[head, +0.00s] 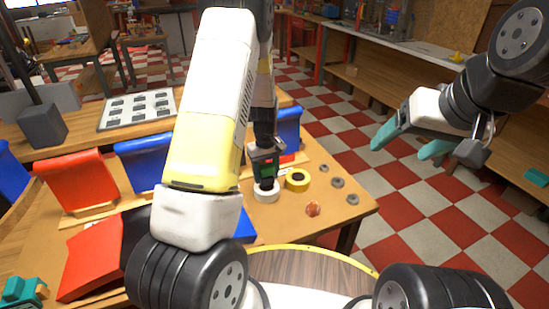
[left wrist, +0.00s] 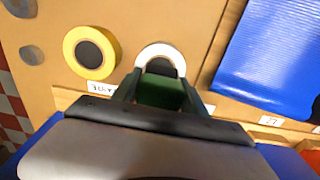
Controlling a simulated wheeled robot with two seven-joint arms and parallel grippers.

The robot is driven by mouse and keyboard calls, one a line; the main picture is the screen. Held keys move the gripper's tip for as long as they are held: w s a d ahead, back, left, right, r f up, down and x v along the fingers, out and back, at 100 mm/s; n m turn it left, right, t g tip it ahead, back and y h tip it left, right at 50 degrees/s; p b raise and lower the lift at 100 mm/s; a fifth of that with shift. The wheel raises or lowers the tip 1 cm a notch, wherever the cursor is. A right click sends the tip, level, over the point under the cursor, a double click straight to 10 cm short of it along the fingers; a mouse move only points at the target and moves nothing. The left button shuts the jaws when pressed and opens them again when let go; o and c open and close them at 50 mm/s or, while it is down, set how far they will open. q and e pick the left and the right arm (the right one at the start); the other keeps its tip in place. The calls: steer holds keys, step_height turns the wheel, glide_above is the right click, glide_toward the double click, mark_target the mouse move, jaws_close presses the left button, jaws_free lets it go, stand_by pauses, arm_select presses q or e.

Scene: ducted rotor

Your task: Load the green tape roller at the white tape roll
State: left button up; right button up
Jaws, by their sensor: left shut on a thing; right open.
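The white tape roll (head: 266,195) lies on the table, left of a yellow tape roll (head: 298,179). My left gripper (head: 266,150) is shut on the green tape roller (head: 266,168) and holds it upright over the white roll. In the left wrist view the green roller (left wrist: 160,92) sits between the fingers (left wrist: 160,95), in front of the white roll (left wrist: 161,52), and covers its near part. I cannot tell whether the roller touches the roll. My right gripper (head: 408,146) is open and empty, raised over the floor right of the table.
The yellow roll also shows in the left wrist view (left wrist: 92,52). Several grey discs (head: 338,183) and a reddish-brown disc (head: 313,208) lie to the right. Red (head: 75,180) and blue bins (head: 145,160) stand on the left. A blue bin (left wrist: 270,60) is close right of the white roll in the wrist view.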

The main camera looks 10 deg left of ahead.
mark_target(266, 165)
arm_select(q)
steer(key=shift+f, duration=0.55)
stand_by(1.8)
steer(key=shift+r, duration=3.55)
